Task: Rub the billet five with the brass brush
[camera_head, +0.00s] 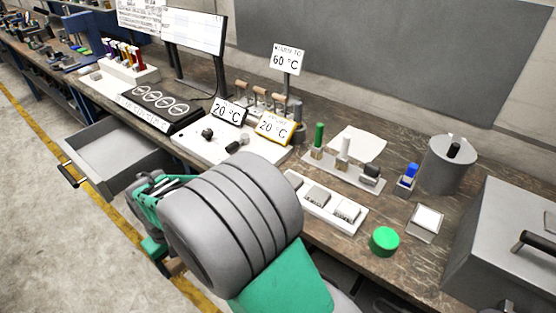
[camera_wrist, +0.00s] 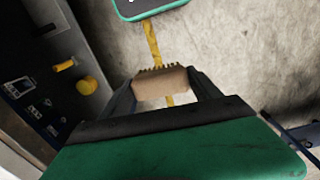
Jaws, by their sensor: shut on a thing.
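My gripper (camera_wrist: 163,88) is shut on a brush with a light wooden block and short brass-coloured bristles (camera_wrist: 160,70). In the wrist view the bristles point away from my palm, with the floor behind them. In the head view my large grey and green arm hides most of the gripper. Grey metal blocks, which look like billets (camera_head: 347,210), sit in a white tray (camera_head: 333,217) on the bench, right of my arm. Their markings are too small to read, so I cannot tell which is billet five. The brush is apart from them.
An open, empty-looking drawer (camera_head: 110,155) juts out at the left. Signs reading 20 °C (camera_head: 229,112) and 60 °C (camera_head: 286,58) stand on the bench. A green round lid (camera_head: 384,241), a grey cylinder (camera_head: 449,165) and a large grey box (camera_head: 505,245) are at the right.

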